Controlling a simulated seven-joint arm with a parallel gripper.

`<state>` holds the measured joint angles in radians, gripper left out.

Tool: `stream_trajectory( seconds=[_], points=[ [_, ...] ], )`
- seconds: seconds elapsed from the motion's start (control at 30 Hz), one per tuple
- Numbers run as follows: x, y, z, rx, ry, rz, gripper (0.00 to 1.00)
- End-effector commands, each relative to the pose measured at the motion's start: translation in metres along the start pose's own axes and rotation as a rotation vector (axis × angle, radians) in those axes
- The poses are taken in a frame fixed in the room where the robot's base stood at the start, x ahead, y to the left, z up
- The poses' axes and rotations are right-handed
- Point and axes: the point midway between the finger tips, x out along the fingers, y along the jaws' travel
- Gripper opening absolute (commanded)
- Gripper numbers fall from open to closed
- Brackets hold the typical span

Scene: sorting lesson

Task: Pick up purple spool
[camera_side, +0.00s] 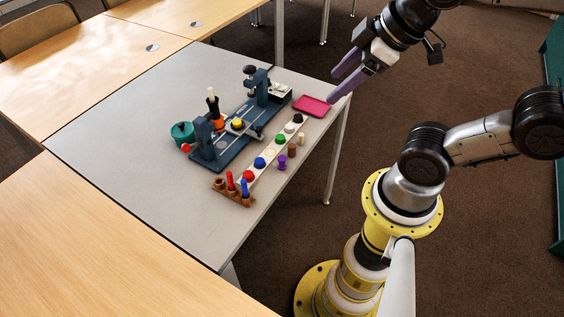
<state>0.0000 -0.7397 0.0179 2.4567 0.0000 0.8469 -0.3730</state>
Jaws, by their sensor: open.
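The purple spool (282,162) stands upright on the grey table (110,130), close to the table's edge nearest my arm. It is beside the row of coloured pieces and left of a brown spool-like piece (292,149). My gripper (338,87) is up and to the right of the spool, above the table's right corner near the pink tray. Its two purple fingers are apart with nothing between them. It is well clear of the purple spool, and nothing hides the spool.
A white strip (230,189) holds several coloured pieces in a row. A brown rack (235,198) with red and blue pegs stands at its near end. A dark blue machine (208,148) stands behind. A pink tray (313,106) lies at the right corner. The table's left part is clear.

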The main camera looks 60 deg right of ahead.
Motion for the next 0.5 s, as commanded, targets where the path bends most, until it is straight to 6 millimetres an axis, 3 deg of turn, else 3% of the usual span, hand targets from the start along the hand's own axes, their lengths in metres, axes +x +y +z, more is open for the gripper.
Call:
stream_trajectory(
  seconds=[0.17, 0.33, 0.5],
  points=[
    [0.031, 0.019, -0.038, -0.401, -0.044, -0.018, 0.67],
    [0.094, 0.038, -0.061, -0.758, -0.136, -0.102, 0.67],
    [0.169, 0.05, -0.056, -0.978, -0.227, -0.236, 0.67]
  ],
)
